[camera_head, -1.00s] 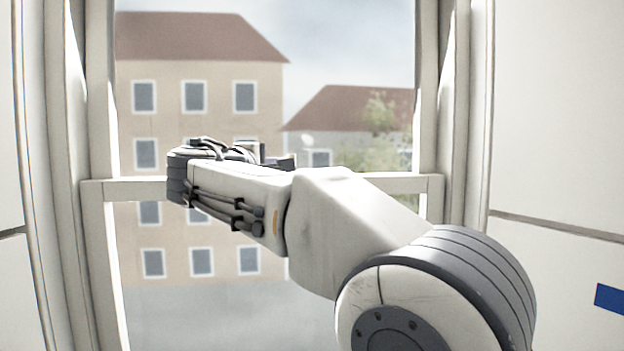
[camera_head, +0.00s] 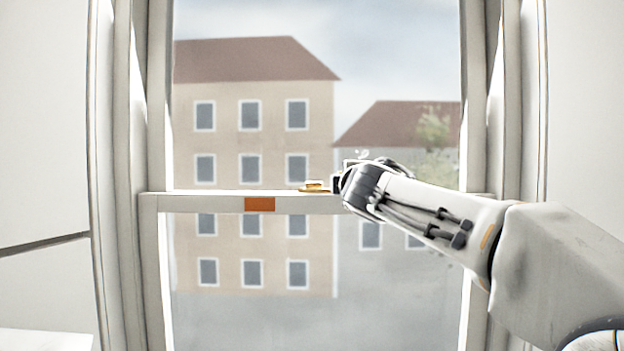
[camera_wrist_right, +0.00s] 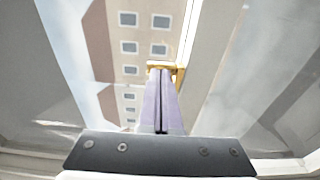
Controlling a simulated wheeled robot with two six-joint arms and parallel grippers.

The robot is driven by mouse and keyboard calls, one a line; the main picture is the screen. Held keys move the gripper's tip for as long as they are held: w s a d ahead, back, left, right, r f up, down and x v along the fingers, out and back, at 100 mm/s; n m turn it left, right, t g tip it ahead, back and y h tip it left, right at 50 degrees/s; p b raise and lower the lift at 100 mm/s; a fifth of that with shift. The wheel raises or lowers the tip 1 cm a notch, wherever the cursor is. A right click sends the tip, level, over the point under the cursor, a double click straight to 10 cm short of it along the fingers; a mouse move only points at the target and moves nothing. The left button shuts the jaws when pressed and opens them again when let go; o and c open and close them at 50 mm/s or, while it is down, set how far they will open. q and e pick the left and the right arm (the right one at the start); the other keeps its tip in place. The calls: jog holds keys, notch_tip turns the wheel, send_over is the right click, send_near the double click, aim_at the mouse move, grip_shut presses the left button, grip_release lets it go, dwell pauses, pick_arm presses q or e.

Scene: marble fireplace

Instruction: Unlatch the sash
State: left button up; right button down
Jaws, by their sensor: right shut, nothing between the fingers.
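The window sash has a pale horizontal rail (camera_head: 215,203) across the middle of the head view. A small brass latch (camera_head: 315,186) sits on top of this rail, just left of my right wrist. My right gripper (camera_head: 338,184) is at the rail, mostly hidden by the wrist. In the right wrist view the two fingers (camera_wrist_right: 161,85) are shut together and empty. The brass latch (camera_wrist_right: 166,66) shows right at the fingertips, with part of it extending to their right. I cannot tell whether they touch. My left gripper is in neither view.
An orange-brown patch (camera_head: 259,204) is on the rail's front face, left of the latch. Upright frame members (camera_head: 158,120) stand on both sides. Buildings and sky show through the glass. The space in front of the rail's left half is clear.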

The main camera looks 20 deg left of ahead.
jog(key=shift+w+d, duration=0.15)
jog(key=shift+w, duration=0.35)
dwell(0.4)
